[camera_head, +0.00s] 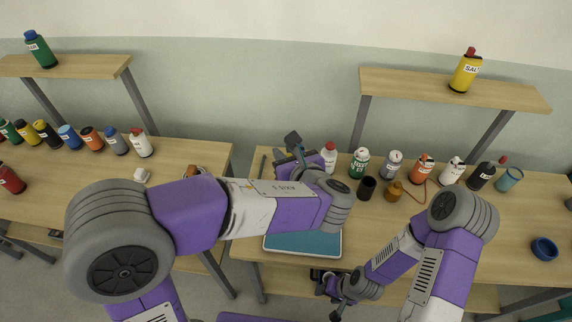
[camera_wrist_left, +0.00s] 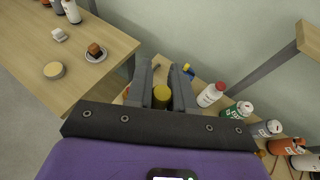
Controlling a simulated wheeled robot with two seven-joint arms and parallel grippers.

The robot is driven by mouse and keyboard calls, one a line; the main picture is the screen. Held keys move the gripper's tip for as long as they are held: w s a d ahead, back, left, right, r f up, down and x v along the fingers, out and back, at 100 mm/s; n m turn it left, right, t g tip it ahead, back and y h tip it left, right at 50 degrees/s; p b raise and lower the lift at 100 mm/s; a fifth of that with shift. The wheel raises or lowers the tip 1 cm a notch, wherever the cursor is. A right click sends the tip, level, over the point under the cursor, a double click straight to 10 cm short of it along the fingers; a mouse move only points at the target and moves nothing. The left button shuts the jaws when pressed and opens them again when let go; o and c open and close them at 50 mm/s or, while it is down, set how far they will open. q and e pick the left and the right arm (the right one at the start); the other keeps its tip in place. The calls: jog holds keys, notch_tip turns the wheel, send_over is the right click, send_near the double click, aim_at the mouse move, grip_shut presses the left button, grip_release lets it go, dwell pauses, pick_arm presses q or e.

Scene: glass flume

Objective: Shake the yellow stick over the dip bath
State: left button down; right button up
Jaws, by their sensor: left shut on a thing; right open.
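The dip bath (camera_head: 330,252), a shallow tray with a teal surface, lies near the front edge of the right table, partly covered by my left arm. My left gripper (camera_head: 291,146) is beyond it, near the back of the table. My right gripper (camera_head: 332,292) is open and low at the table's front edge.
Several bottles stand along the back, including a white one with a red cap (camera_head: 329,156) near my left gripper. A black cup (camera_head: 366,188) and a brown jar (camera_head: 393,191) stand before them. A blue bowl (camera_head: 544,249) is far right. A shelf (camera_head: 400,83) overhangs the back.

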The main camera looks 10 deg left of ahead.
pick_arm(q)
jog(key=shift+s+f, duration=0.1)
jog(key=shift+f, duration=1.35)
